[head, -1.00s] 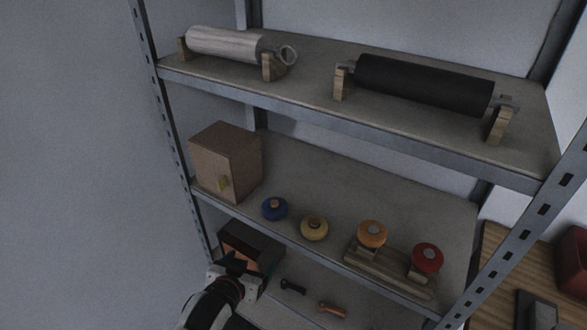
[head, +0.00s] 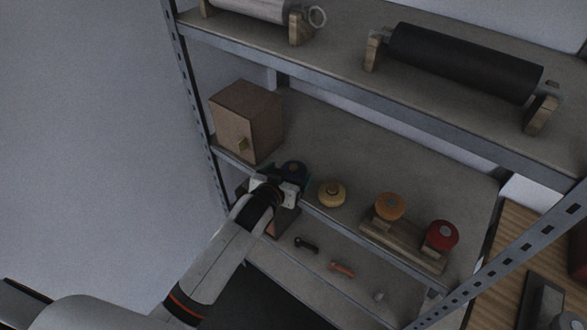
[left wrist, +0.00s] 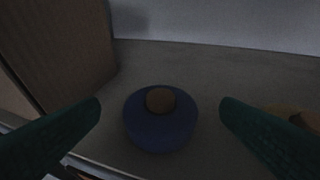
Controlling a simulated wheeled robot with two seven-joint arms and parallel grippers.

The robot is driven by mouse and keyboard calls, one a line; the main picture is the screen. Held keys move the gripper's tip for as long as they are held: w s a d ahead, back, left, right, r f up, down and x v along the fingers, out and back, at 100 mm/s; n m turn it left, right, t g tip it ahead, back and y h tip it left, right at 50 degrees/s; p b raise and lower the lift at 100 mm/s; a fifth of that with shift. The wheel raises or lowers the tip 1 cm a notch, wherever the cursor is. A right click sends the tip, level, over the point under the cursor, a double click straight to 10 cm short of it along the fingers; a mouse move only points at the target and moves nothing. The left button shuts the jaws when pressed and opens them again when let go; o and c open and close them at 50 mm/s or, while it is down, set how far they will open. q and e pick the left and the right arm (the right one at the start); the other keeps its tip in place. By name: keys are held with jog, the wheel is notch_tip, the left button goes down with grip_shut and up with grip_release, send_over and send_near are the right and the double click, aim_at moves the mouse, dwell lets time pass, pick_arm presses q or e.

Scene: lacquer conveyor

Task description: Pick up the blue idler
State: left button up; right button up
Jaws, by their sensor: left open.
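The blue idler (left wrist: 160,130) is a round blue disc with a brown knob on top. It stands on the middle shelf (head: 390,160). In the head view the idler (head: 294,168) shows just beyond my left gripper (head: 290,180), partly hidden by it. In the left wrist view the two dark green fingers of my left gripper (left wrist: 160,118) are open, one on each side of the idler, with a gap on both sides. Nothing is held. My right gripper is not in view.
A brown box (head: 246,120) stands left of the idler, and a yellow idler (head: 332,193) stands to its right. Orange (head: 389,206) and red (head: 442,235) idlers sit on a wooden stand. The upper shelf holds a black roller (head: 465,63). The lower shelf holds small tools.

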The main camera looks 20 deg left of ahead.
aim_at(294, 172)
pick_arm(q)
jog(key=shift+x, duration=1.35)
jog(key=c, duration=1.2)
jog(key=shift+o, duration=0.2)
jog(key=shift+r, duration=0.1)
